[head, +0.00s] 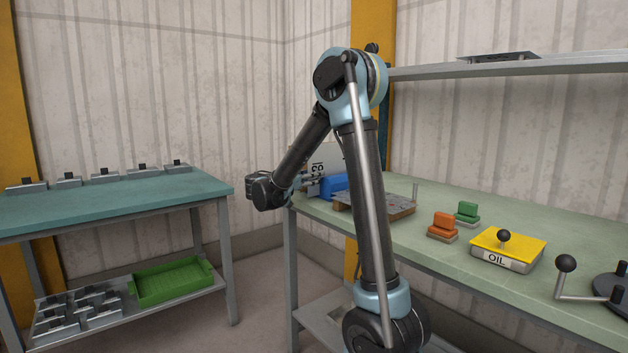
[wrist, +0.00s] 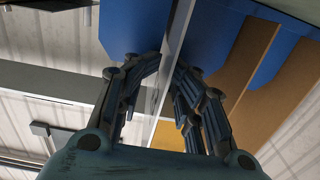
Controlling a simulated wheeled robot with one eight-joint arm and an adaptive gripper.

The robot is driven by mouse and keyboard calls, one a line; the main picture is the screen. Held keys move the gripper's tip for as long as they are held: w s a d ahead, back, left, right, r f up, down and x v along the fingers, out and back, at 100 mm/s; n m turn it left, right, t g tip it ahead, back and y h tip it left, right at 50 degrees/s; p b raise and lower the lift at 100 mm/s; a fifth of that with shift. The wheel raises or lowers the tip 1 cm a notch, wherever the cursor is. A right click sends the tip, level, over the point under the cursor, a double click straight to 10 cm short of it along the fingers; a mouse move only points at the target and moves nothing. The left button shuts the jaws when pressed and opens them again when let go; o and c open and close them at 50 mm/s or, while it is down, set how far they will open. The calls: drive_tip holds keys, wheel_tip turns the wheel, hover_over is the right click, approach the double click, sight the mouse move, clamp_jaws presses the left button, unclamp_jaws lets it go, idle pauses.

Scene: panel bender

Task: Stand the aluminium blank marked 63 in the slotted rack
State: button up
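A thin grey sheet blank (head: 325,158) stands upright at the left end of the green bench. Its dark marking is turned sideways and too small to read surely. My gripper (head: 306,182) reaches it from the left. In the wrist view, the fingers (wrist: 170,66) close from both sides on the thin edge of the blank (wrist: 178,35), with no clear gap. A blue block (head: 333,186) stands beside the blank; blue surfaces (wrist: 135,28) show on both sides of the edge in the wrist view. I cannot tell whether the blue parts are the slotted rack or whether the blank sits in a slot.
A grey plate on a brown base (head: 375,204) lies right of the blue block, partly behind my arm. Orange (head: 443,225) and green (head: 467,212) blocks and a yellow OIL box (head: 508,247) stand farther right. A shelf (head: 510,66) hangs above. The teal bench (head: 110,204) is left.

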drive_tip(key=shift+a, duration=0.1)
idle(0.3)
drive_tip(key=v, duration=1.2)
